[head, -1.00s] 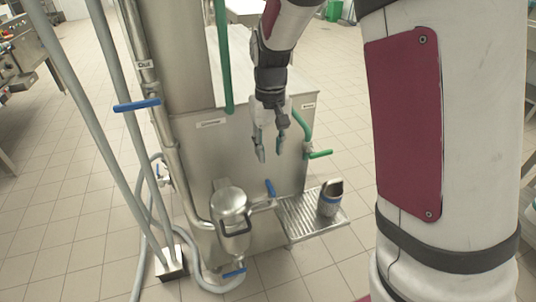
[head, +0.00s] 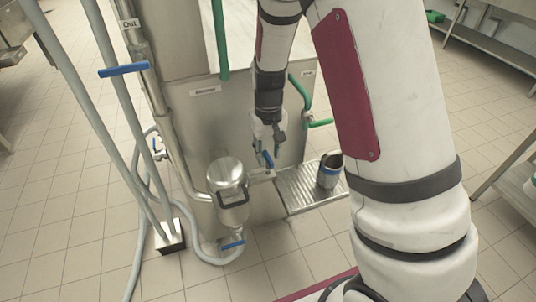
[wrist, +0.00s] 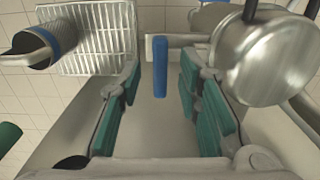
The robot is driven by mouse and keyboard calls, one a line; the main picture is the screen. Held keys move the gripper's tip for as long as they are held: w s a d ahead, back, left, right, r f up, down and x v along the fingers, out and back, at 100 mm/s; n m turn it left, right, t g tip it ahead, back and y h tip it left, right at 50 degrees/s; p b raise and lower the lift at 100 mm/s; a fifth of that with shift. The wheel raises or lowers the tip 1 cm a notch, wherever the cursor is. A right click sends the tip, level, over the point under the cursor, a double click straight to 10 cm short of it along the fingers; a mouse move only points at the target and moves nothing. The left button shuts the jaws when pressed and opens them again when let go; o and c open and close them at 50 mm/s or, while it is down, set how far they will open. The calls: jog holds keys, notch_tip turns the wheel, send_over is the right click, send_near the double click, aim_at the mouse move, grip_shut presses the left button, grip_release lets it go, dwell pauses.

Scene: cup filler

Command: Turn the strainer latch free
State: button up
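The strainer (head: 225,172) is a domed metal canister on the pipework at the front of the steel cabinet. A dark looped latch (head: 232,198) lies across its front. In the wrist view the strainer (wrist: 270,60) is at upper right, with a dark bar at the top edge. My gripper (head: 269,156) is to the right of the strainer, pointing down and apart from the latch. A blue valve handle (head: 267,159) is by its fingertips. In the wrist view the blue handle (wrist: 160,67) lies between the spread green-padded fingers, which look clear of it.
A slotted drip tray (head: 298,196) with a cup (head: 329,172) on it juts out at right. A blue drain handle (head: 233,244) is below the strainer. Grey hoses and a pipe with a blue handle (head: 123,70) stand at left. Green pipework (head: 305,95) is at right.

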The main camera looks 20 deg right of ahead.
jog(key=shift+f, duration=0.35)
grip_shut()
